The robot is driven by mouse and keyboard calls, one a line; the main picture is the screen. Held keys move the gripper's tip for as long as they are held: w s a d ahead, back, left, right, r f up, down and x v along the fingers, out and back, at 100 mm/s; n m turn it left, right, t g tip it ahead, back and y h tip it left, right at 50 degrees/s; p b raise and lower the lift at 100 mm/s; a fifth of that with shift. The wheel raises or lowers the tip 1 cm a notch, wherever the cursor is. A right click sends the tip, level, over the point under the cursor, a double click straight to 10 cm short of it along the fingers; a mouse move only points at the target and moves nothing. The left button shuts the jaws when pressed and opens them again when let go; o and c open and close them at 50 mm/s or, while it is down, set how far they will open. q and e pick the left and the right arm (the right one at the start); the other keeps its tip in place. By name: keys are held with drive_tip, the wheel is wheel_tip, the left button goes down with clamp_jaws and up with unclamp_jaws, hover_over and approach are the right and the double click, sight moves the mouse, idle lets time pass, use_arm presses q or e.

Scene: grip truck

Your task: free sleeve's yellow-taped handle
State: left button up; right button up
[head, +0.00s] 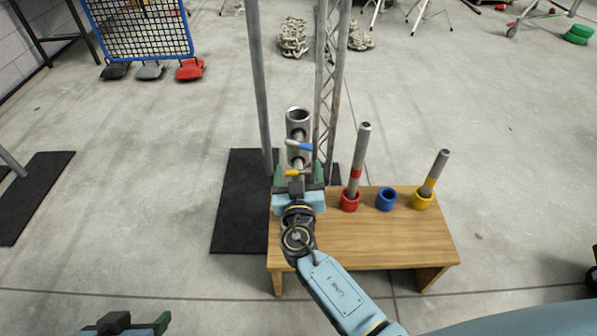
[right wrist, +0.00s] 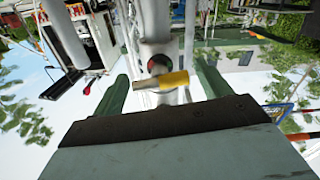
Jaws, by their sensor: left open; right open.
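The grey metal sleeve (head: 298,122) stands on an upright post behind the wooden bench. A blue-taped handle (head: 300,146) sticks out of its upper part, and a yellow-taped handle (head: 293,172) is lower down. My right gripper (head: 298,176) is at the yellow-taped handle, open. In the right wrist view the yellow-taped handle (right wrist: 163,82) lies crosswise between the two green fingers, with gaps on both sides. My left gripper (head: 124,322) is open at the bottom left, low in the picture, away from the sleeve.
A wooden bench (head: 370,248) carries a red cup (head: 350,201) with a red-banded rod, an empty blue cup (head: 386,200) and a yellow cup (head: 422,200) with a yellow-banded rod. A lattice truss (head: 326,95) and grey pole (head: 259,85) stand close by.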

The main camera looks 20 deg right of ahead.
drive_tip(key=shift+w, duration=0.15)
drive_tip(key=shift+c, duration=0.2)
drive_tip(key=c, duration=0.9)
drive_tip(key=shift+c, duration=0.2)
